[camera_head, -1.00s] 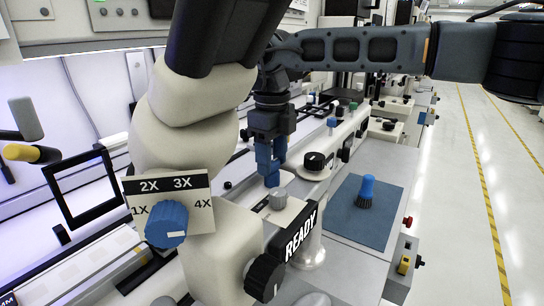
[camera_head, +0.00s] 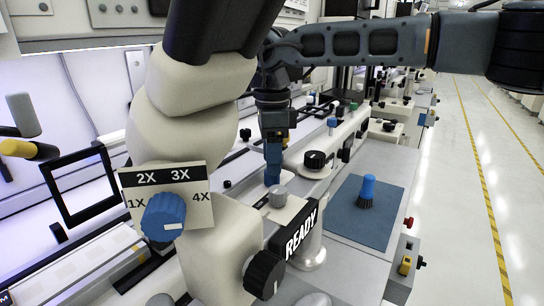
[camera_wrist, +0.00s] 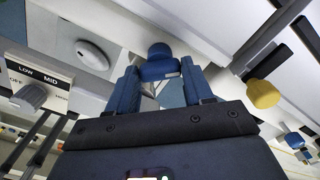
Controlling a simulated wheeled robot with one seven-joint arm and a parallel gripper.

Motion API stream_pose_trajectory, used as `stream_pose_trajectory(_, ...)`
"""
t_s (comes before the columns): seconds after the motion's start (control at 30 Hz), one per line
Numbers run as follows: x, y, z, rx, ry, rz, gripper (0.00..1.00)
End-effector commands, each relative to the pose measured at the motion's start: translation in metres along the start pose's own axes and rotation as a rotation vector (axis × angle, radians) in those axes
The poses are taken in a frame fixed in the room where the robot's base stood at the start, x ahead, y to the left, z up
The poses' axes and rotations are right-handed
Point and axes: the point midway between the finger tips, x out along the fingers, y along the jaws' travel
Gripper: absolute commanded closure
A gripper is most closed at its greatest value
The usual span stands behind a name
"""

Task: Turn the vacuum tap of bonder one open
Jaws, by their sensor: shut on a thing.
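My gripper (camera_head: 273,160) points down over the bonder beside the READY sign in the head view. Its fingers are closed around a small blue piece (camera_head: 272,179), which looks like the tap's handle. In the wrist view, my two blue fingers (camera_wrist: 162,84) stand on either side of this rounded blue handle (camera_wrist: 157,66). The tap's body and its marks are mostly hidden by the fingers, so I cannot tell how far it is turned. A silver knob (camera_head: 278,196) sits just in front of the blue piece.
A magnification plate with a blue knob (camera_head: 164,217) and a READY sign (camera_head: 301,232) stand close in front. A black knob (camera_head: 315,160) is to the right. A blue brush (camera_head: 366,190) stands on a blue mat (camera_head: 345,222). The aisle floor (camera_head: 462,220) is clear.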

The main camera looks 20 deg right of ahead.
Motion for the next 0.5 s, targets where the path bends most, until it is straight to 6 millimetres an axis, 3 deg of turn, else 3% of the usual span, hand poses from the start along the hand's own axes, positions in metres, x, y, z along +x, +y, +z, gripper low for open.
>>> stream_pose_trajectory(0.5,-0.0008,-0.0003,0.0005,-0.487,-0.001,-0.002,0.79)
